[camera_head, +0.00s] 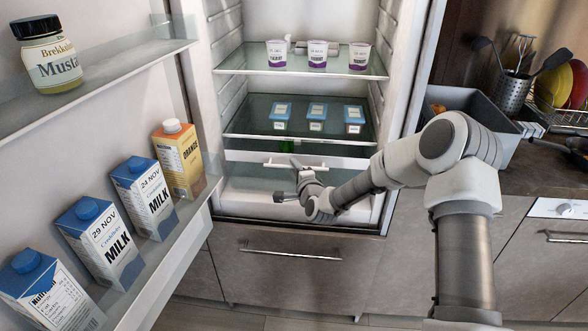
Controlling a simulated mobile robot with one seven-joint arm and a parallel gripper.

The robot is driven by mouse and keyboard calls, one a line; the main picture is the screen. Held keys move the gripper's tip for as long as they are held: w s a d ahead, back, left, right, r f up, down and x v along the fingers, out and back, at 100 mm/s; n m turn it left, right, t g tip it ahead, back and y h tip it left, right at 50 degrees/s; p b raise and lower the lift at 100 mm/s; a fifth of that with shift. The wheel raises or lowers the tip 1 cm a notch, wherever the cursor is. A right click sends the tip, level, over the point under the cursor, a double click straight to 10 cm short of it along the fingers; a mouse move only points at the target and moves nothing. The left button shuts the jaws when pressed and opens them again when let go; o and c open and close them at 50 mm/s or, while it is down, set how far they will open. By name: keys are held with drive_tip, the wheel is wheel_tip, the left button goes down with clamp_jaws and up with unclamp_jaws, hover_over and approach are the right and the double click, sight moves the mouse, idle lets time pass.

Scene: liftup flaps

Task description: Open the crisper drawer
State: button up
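The crisper drawer (250,186) is at the bottom of the open fridge, below the lower glass shelf. It has a pale front and a light bar handle (283,165) near its top. It looks closed or nearly so; I cannot tell exactly. My gripper (280,197) is in front of the drawer, a little below the handle, pointing left. It does not appear to hold the handle. The fingers are small and dark in this view, so their opening is not clear. My wrist and forearm hide the drawer's right part.
The fridge door (165,245) stands open at left, holding milk cartons (143,193), an orange carton (179,157) and a mustard jar (47,52). Shelves above hold yogurt cups (317,55) and blue-lidded boxes (317,112). A grey bin (470,103) stands on the right counter.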

drive_tip(key=shift+w+a, duration=0.1)
drive_tip(key=shift+w, duration=0.2)
drive_tip(key=shift+c, duration=0.2)
clamp_jaws()
idle(1.2)
